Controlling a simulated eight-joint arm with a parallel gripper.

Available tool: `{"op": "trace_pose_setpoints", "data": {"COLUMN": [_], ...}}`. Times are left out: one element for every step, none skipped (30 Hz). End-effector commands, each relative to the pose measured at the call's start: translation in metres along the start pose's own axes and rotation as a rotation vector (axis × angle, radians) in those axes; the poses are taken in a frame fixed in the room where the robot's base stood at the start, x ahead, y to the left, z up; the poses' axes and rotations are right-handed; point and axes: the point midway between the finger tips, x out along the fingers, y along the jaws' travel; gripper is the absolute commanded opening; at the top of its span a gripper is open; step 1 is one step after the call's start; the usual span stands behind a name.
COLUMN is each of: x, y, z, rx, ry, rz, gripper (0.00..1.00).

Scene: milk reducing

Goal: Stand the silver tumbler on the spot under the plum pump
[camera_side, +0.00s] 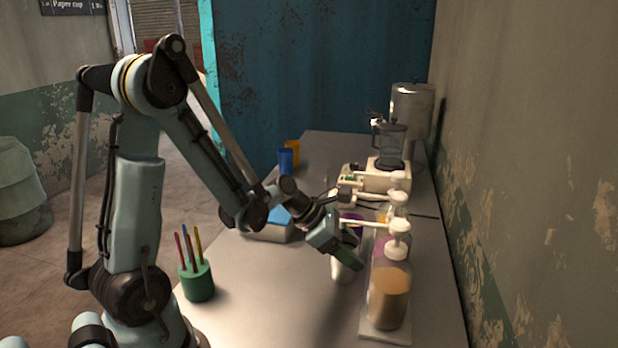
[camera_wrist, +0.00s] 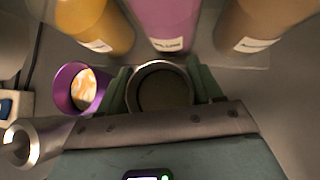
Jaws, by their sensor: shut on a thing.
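My gripper (camera_side: 346,256) is shut on the silver tumbler (camera_side: 343,272), which is upright with its open mouth up. In the wrist view the tumbler (camera_wrist: 163,92) sits between the two green fingers and looks empty and dark inside. The plum pump bottle (camera_wrist: 165,22), with its label facing me, is straight ahead of the tumbler; a small gap seems to lie between them. In the side view the plum bottle (camera_side: 379,246) is partly hidden behind the brown one. I cannot tell whether the tumbler's base touches the table.
An orange bottle (camera_wrist: 97,25) and a brown bottle (camera_wrist: 255,25) flank the plum one. A purple cup (camera_wrist: 66,92) with pale swirled contents stands close left of my fingers. A green pen pot (camera_side: 197,281) and blue cup (camera_side: 286,161) stand farther off. The front table is clear.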

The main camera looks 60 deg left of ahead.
Motion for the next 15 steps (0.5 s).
{"op": "trace_pose_setpoints", "data": {"x": [0.0030, 0.0039, 0.0046, 0.0049, 0.0050, 0.0049, 0.0048, 0.0048, 0.0048, 0.0048, 0.0049, 0.0054, 0.0060, 0.0067, 0.0072], "y": [-0.0002, -0.0005, -0.0007, -0.0007, -0.0007, -0.0008, -0.0008, -0.0008, -0.0008, -0.0008, -0.0008, -0.0008, -0.0007, -0.0007, -0.0006], "z": [-0.0003, -0.0007, -0.0011, -0.0012, -0.0012, -0.0012, -0.0012, -0.0011, -0.0011, -0.0011, -0.0012, -0.0016, -0.0021, -0.0027, -0.0032], "rx": [0.000, 0.000, 0.000, 0.000, 0.000, 0.000, 0.000, 0.000, 0.000, 0.000, 0.000, 0.000, 0.000, 0.000, 0.000], "ry": [-0.001, -0.001, -0.001, -0.001, -0.001, -0.001, 0.000, 0.000, 0.000, 0.000, 0.000, 0.000, 0.000, 0.000, 0.000], "rz": [0.000, 0.000, 0.000, 0.000, 0.000, 0.000, 0.000, 0.000, 0.000, 0.000, 0.000, 0.000, 0.000, 0.000, 0.000], "gripper": [0.21, 0.21, 0.21, 0.21, 0.21, 0.21, 0.21, 0.21, 0.21, 0.21, 0.21, 0.21, 0.21, 0.21, 0.66]}}
